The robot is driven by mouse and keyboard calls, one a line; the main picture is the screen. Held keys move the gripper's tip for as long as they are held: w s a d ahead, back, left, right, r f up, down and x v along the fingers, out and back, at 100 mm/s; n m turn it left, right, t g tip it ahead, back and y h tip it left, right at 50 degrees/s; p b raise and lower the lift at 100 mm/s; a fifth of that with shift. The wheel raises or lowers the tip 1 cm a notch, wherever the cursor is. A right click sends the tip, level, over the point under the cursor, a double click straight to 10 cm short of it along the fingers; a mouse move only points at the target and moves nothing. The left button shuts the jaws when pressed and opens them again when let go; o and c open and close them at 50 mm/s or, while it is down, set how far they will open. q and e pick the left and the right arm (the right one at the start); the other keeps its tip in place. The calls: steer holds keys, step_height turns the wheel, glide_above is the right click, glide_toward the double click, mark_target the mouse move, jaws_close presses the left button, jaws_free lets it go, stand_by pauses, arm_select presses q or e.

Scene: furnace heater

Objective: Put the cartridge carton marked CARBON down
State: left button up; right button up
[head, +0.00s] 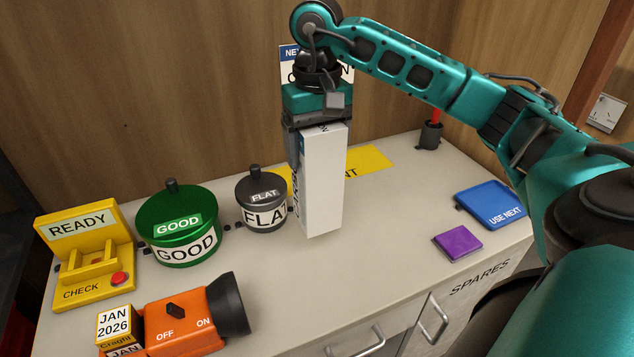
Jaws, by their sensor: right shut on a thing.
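The cartridge carton (324,185) is a tall white box, upright in the middle of the head view. Dark lettering runs along its narrow left side, partly hidden and too slanted to read in full. My right gripper (318,122) points down from above and is shut on the carton's top end. The carton's lower end is over the grey counter, in front of a yellow mat (371,158) whose lettering it partly covers. I cannot tell whether its base touches the counter. My left gripper is not in view.
Left of the carton stand a dark FLAT pot (263,188), a green GOOD pot (178,215) and a yellow READY/CHECK stand (85,225). An orange lamp (184,318) is in front. A purple block (457,242) and blue USE NEXT tray (490,200) lie right. The counter (385,220) between is clear.

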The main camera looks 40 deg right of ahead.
mark_target(317, 176)
steer(key=shift+f, duration=3.1)
steer(key=shift+f+b, duration=0.15)
steer(key=shift+b, duration=0.2)
steer(key=o, duration=1.6)
